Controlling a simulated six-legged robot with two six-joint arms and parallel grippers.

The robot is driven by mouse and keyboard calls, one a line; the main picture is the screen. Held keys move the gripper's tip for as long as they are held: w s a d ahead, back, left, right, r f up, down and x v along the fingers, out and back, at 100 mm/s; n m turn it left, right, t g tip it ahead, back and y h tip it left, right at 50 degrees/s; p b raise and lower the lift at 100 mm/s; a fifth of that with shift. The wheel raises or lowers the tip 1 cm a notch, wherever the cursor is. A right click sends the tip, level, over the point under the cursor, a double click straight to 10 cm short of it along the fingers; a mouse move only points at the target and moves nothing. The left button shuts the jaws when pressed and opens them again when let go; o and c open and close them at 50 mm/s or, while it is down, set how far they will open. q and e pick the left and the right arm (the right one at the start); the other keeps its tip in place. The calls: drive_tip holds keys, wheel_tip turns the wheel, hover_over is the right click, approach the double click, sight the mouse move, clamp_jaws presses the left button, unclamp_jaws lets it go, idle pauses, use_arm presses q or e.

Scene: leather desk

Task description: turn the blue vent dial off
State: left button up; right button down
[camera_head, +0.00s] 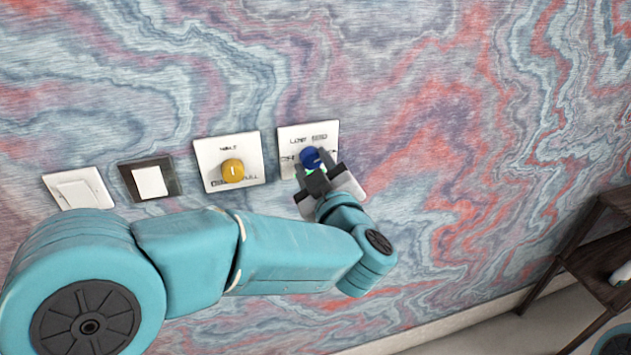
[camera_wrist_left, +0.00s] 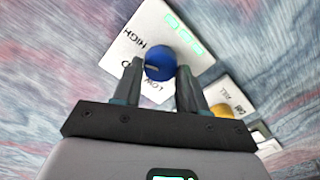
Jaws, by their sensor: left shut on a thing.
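The blue vent dial (camera_head: 310,158) sits on a white wall plate (camera_head: 322,133) with printed labels, the rightmost plate in the head view. My left gripper (camera_head: 313,171) reaches it from below and is shut on the dial. In the left wrist view the dial (camera_wrist_left: 160,66) lies between the two fingers of the gripper (camera_wrist_left: 161,80). The words HIGH and LOW and a green lit display show on the plate (camera_wrist_left: 150,30). The pointer mark on the dial is small, and its exact setting is hard to read. My right gripper is not in view.
Left of the blue dial's plate is a white plate with a yellow dial (camera_head: 233,171). Farther left are a dark-framed switch (camera_head: 149,182) and a white switch (camera_head: 78,188). A dark wooden shelf (camera_head: 600,262) stands at the right. The wall right of the plates is clear.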

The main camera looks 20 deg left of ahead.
use_arm(q)
drive_tip(key=n+b, duration=0.4)
drive_tip(key=b, duration=0.1)
drive_tip(key=n+b, duration=0.5)
drive_tip(key=f+n+b, duration=0.1)
drive_tip(key=n+b, duration=0.3)
drive_tip(key=b, duration=0.1)
drive_tip(key=shift+n, duration=0.4)
drive_tip(key=shift+n+b, duration=0.75)
drive_tip(key=shift+n, duration=0.05)
drive_tip(key=n+b, duration=0.3)
drive_tip(key=shift+n, duration=0.4)
drive_tip(key=n+b, duration=0.3)
drive_tip(key=n, duration=0.1)
drive_tip(key=n+b, duration=0.3)
drive_tip(key=n, duration=0.1)
drive_tip(key=shift+d+n, duration=0.1)
drive_tip(key=shift+n, duration=0.3)
drive_tip(key=shift+r+n+b, duration=0.2)
drive_tip(key=shift+n+b, duration=0.6)
drive_tip(key=shift+n, duration=1)
